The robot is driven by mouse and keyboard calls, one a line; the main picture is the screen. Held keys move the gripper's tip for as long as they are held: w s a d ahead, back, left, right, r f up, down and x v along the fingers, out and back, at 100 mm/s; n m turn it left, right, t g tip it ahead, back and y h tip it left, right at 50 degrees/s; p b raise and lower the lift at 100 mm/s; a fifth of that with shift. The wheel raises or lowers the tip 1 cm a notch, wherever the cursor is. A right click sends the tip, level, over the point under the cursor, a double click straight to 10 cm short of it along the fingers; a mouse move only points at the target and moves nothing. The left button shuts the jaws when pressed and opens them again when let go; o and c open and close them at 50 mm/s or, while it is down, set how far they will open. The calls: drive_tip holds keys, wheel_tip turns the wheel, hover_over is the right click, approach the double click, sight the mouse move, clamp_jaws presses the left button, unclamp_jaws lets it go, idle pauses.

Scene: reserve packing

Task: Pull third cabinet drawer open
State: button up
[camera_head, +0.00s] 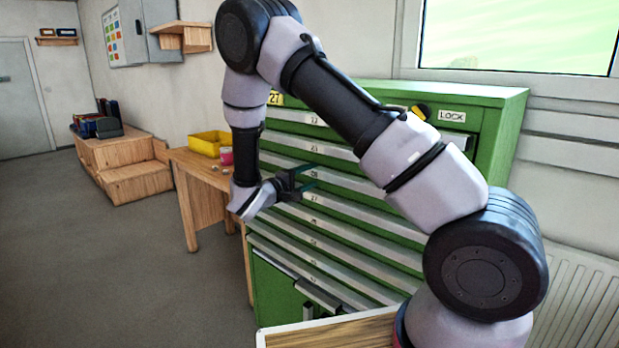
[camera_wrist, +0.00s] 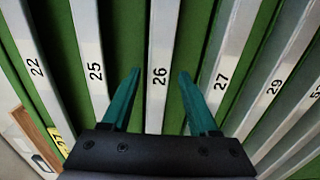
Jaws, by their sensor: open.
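The green cabinet (camera_head: 505,130) has several drawers with long silver handle strips bearing numbers. The third strip from the top (camera_head: 345,181) carries the number 26; it also runs through the middle of the wrist view (camera_wrist: 160,50). That drawer looks shut, flush with its neighbours. My gripper (camera_head: 309,178) is at the cabinet front, near the left part of this strip. In the wrist view my gripper (camera_wrist: 159,74) is open, with one teal finger on each side of strip 26. Gaps show between the fingers and the strip. My arm hides the right part of several drawers.
Strips 25 (camera_wrist: 91,50) and 27 (camera_wrist: 224,65) lie close beside the fingers. A wooden table (camera_head: 190,165) with a yellow bin (camera_head: 211,141) stands left of the cabinet. The floor at left is clear.

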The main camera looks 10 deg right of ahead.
drive_tip(key=shift+c, duration=0.3)
clamp_jaws()
drive_tip(key=shift+s+a+f, duration=0.1)
drive_tip(key=shift+s+f, duration=0.1)
idle(0.9)
